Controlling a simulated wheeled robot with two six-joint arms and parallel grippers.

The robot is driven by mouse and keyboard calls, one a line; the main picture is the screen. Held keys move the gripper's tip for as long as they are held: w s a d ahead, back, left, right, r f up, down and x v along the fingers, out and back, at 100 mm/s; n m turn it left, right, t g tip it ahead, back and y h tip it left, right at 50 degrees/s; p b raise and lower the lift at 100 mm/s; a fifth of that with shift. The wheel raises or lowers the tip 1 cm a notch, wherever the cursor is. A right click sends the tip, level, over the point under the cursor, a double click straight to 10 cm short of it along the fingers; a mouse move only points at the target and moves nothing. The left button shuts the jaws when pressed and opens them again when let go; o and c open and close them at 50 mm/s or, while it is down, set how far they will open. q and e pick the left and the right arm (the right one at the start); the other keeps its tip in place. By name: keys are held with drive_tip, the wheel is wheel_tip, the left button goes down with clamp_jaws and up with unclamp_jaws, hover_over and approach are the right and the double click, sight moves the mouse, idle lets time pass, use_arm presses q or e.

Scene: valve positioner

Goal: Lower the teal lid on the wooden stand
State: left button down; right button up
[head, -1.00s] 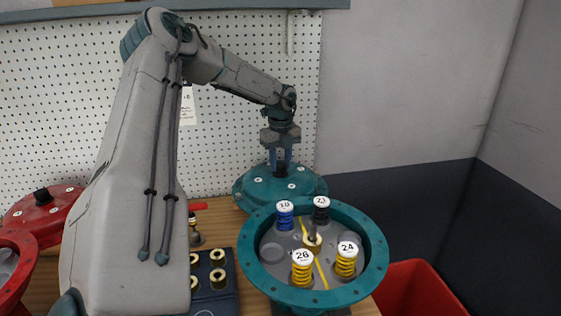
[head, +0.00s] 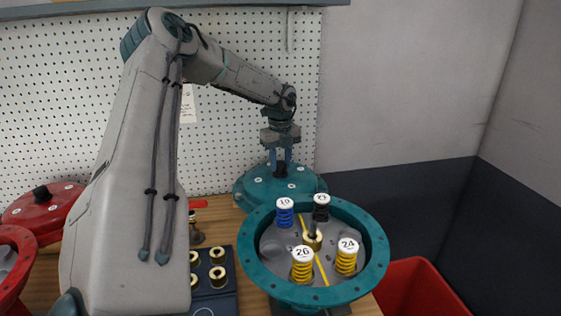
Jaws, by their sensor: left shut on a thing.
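The teal lid (head: 255,189) is a round cover with a black knob (head: 280,170) and small pale spots on top. It is low at the back of the wooden bench, behind the teal housing. My left gripper (head: 280,158) points down over it and is shut on the black knob. The wooden stand cannot be made out; whatever is under the lid is hidden by the lid and the housing. The open teal housing (head: 375,262) holds one blue, one black and two yellow springs with numbered white caps around a brass centre post. My right gripper is not in view.
A red lid (head: 62,203) and red housing (head: 18,240) are at the left. A dark tray (head: 222,297) with brass rings sits left of the teal housing. A red bin (head: 420,288) is at the right. A pegboard wall (head: 60,110) stands close behind.

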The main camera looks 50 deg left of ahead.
use_arm(q)
drive_tip(key=c, duration=0.9)
unclamp_jaws()
drive_tip(key=shift+s+d+f, duration=0.1)
drive_tip(key=shift+s, duration=0.05)
drive_tip(key=shift+r, duration=0.45)
wheel_tip(320, 180, up, 10)
drive_tip(key=shift+r+b, duration=0.1)
drive_tip(key=shift+b, duration=0.9)
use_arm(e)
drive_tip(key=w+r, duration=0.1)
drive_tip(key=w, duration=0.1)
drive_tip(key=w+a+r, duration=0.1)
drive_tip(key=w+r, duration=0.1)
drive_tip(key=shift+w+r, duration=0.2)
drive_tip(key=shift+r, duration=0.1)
